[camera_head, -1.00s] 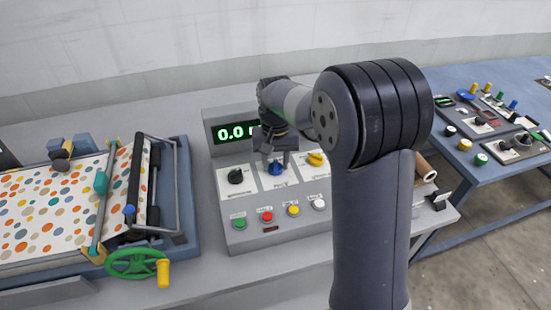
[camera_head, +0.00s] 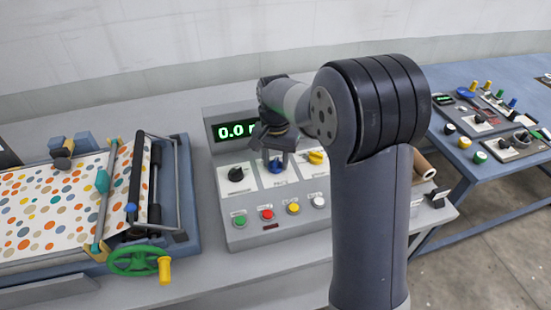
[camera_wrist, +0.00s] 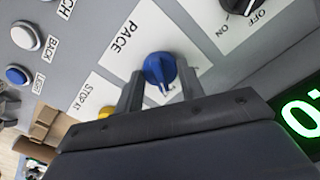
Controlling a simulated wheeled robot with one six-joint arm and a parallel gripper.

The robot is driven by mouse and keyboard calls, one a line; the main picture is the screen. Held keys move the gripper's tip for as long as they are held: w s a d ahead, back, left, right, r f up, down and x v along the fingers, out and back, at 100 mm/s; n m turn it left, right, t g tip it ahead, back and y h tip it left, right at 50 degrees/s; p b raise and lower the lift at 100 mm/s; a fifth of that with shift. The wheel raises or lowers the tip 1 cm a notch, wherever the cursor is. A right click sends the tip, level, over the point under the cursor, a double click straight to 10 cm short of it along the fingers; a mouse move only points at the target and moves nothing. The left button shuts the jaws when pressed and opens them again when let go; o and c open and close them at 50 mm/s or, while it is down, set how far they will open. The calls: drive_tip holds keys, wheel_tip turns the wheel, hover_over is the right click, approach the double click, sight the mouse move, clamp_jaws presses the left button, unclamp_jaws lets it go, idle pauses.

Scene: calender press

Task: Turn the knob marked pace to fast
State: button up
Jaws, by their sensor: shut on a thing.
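The blue pace knob (camera_head: 277,165) is in the middle of the grey control panel (camera_head: 232,201). In the wrist view the knob (camera_wrist: 158,68) sits beside the printed word PACE. My gripper (camera_head: 273,154) is over the panel, and in the wrist view its two fingers (camera_wrist: 160,84) stand on either side of the knob, shut on it. The knob's scale marks are mostly hidden or too small to read, so I cannot tell its setting.
A black knob (camera_head: 236,174) is left of the pace knob and a yellow knob (camera_head: 317,157) is right of it. Below are green, red, yellow and white buttons. A green display (camera_head: 230,131) is above. A press with dotted sheet (camera_head: 50,205) stands at left.

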sight(276, 161)
drive_tip(key=o, duration=1)
wheel_tip(276, 161, up, 11)
drive_tip(key=shift+f, duration=0.15)
wheel_tip(276, 161, down, 11)
drive_tip(key=shift+r, duration=0.1)
idle(0.4)
drive_tip(key=shift+r, duration=0.1)
idle(0.4)
